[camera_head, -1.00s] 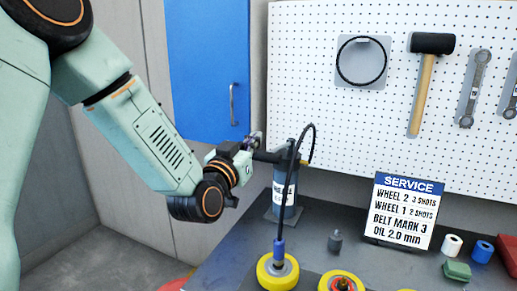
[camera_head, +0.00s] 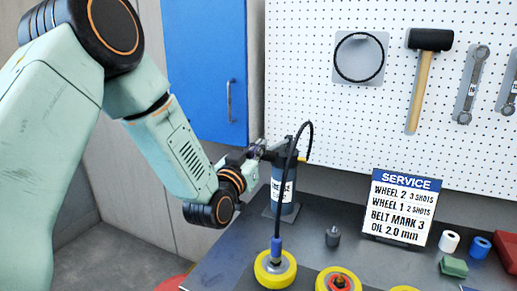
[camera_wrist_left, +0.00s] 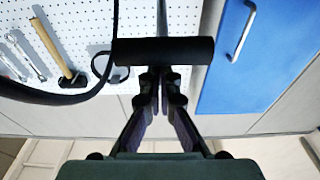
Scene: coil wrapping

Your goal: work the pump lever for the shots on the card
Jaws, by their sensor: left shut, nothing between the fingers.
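The dark pump (camera_head: 284,190) with a white label stands upright at the back of the bench. Its black lever or handle (camera_wrist_left: 163,52) lies crosswise just beyond my left fingertips in the left wrist view. My left gripper (camera_head: 257,149) is shut and empty at the pump's top left; whether it touches the bar I cannot tell. A black hose (camera_head: 281,185) runs from the pump to a blue nozzle on a yellow wheel (camera_head: 264,274). The service card (camera_head: 402,209) reads wheel 2, 3 shots; wheel 1, 2 shots; belt mark 3; oil 2.0 mm. My right gripper is out of view.
A second yellow wheel (camera_head: 325,284) with a red centre stands right of the first. A small dark bottle (camera_head: 333,237), white and blue rolls and a green block (camera_head: 454,267) lie to the right. A blue cabinet (camera_head: 205,70) and pegboard stand behind.

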